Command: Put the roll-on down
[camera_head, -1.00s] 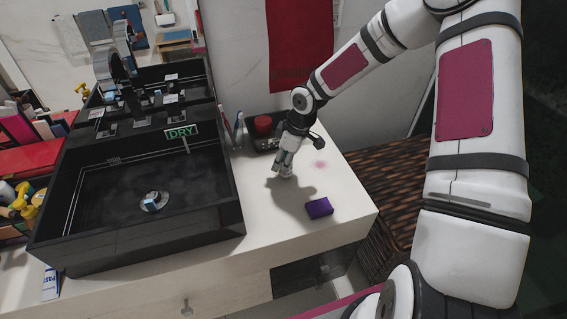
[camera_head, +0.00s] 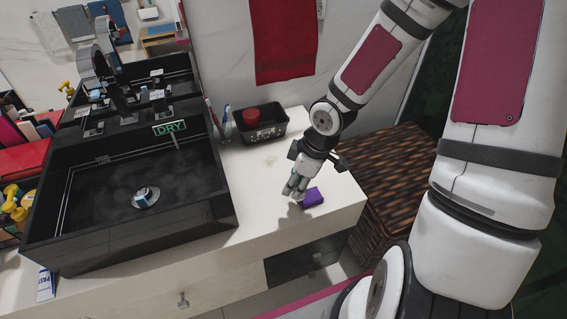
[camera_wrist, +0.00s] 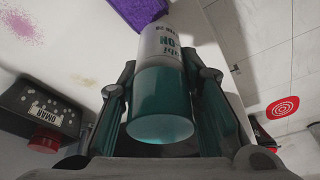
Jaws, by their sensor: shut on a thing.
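The roll-on (camera_wrist: 165,85), white with a teal cap and dark lettering, is between the fingers of my gripper (camera_wrist: 165,110) in the wrist view. My gripper is shut on it, with the teal end nearest the camera. In the head view my gripper (camera_head: 294,188) is low over the right part of the white counter (camera_head: 262,215), just left of a purple block (camera_head: 312,197). The roll-on is hardly visible there. I cannot tell whether its far end touches the counter.
The purple thing also shows in the wrist view (camera_wrist: 137,10). A black basket (camera_head: 270,129) with a red-lidded item (camera_head: 251,116) stands behind. The black sink (camera_head: 130,200) with a DRY sign (camera_head: 170,127) is left. The counter's right edge is close, with a wicker hamper (camera_head: 395,175) beyond.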

